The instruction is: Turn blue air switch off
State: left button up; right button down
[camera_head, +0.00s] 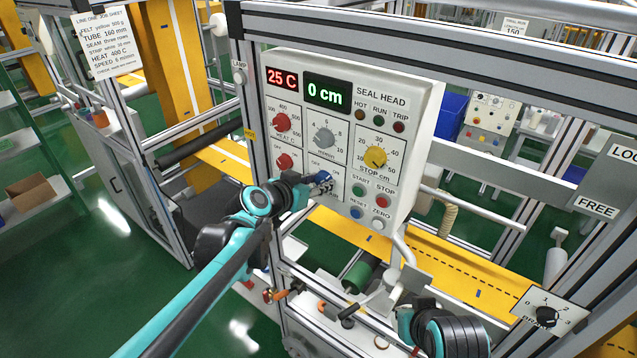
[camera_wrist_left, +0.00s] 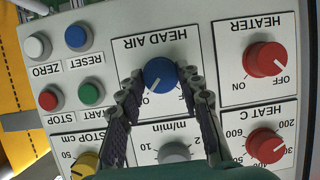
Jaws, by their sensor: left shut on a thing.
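The blue air switch (camera_wrist_left: 160,74) is a round knob on the HEAD AIR plate, seen upside down in the left wrist view. Its white pointer mark slants to the lower left there, the same side as ON on the heater plate. My left gripper (camera_wrist_left: 162,90) is shut on the knob, one finger at each side. The fingers hide part of the plate's ON and OFF words.
The red heater knob (camera_wrist_left: 265,59) sits beside the air switch, its pointer toward OFF. The grey speed knob (camera_wrist_left: 175,152), red heat knob (camera_wrist_left: 266,145) and green start button (camera_wrist_left: 92,93) are close by. A metal frame post (camera_head: 258,130) stands left of the box.

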pick_arm(q)
jog(key=n+h+b, duration=0.1)
jog(key=n+g+b, duration=0.1)
jog(key=n, duration=0.1)
jog(key=shift+w+a+f+h, duration=0.1)
jog(key=shift+w+a+h, duration=0.1)
jog(key=shift+h, duration=0.2)
jog(key=n+g+h+b, duration=0.1)
jog(key=n+h+b, duration=0.1)
jog(key=n, duration=0.1)
jog(key=shift+a+f, duration=0.1)
jog(key=n+h+b, duration=0.1)
jog(key=n+b, duration=0.1)
jog(key=n+h+b, duration=0.1)
jog(key=n, duration=0.1)
jog(key=shift+a+f+b, duration=0.1)
jog(key=shift+f+b, duration=0.1)
jog(key=shift+b, duration=0.15)
jog(key=shift+n+h+b, duration=0.8)
jog(key=shift+n+b, duration=0.1)
jog(key=shift+n, duration=0.5)
jog(key=o, duration=1.2)
jog(key=shift+c, duration=0.2)
